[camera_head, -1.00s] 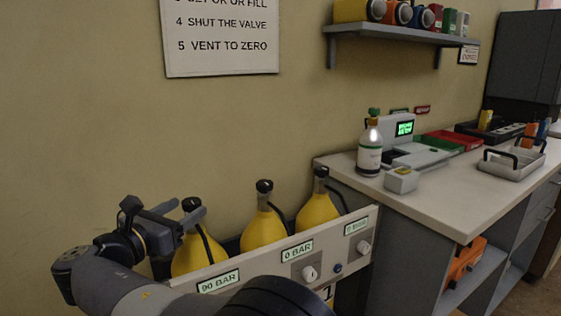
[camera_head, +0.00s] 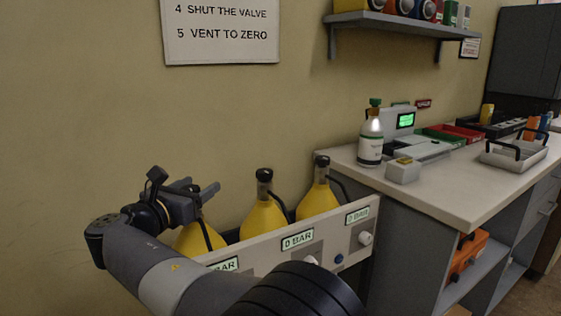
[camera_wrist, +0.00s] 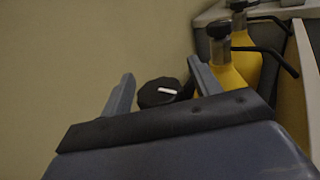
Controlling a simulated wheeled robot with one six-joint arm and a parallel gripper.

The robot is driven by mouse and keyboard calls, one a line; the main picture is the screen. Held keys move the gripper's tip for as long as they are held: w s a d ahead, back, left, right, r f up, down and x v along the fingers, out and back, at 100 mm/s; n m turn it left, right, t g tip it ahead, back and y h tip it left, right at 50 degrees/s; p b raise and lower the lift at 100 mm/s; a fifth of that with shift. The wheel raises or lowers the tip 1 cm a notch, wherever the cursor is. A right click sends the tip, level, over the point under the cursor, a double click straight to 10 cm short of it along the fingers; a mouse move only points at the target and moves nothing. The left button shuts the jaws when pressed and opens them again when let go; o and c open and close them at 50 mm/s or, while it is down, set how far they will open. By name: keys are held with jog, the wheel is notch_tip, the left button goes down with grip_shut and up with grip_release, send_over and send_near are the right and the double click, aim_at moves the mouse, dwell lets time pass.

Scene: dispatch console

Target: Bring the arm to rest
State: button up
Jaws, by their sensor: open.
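My gripper (camera_head: 196,188) is over the leftmost yellow cylinder (camera_head: 198,238) in the rack, at the lower left of the head view. In the wrist view my gripper (camera_wrist: 160,90) is open, with its two fingers apart. The black valve knob (camera_wrist: 158,92) with a white mark shows between and beyond the fingers. I cannot tell whether the fingers touch it. Nothing is held. My forearm crosses the lower part of the head view and hides part of the rack front.
Two more yellow cylinders (camera_head: 263,217) (camera_head: 319,196) stand in the rack (camera_head: 322,238), whose front carries pressure labels and knobs. The counter (camera_head: 440,195) to the right holds a bottle (camera_head: 370,140), a small box (camera_head: 403,171) and a metal tray (camera_head: 514,158).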

jog(key=shift+w+f+n+t+y+b, duration=0.2)
jog(key=shift+n+y+b, duration=0.45)
jog(key=shift+b, duration=0.65)
jog(key=shift+s+f+n+t+y+b, duration=0.1)
jog(key=shift+n+t+y+b, duration=0.25)
jog(key=shift+y+b, duration=0.75)
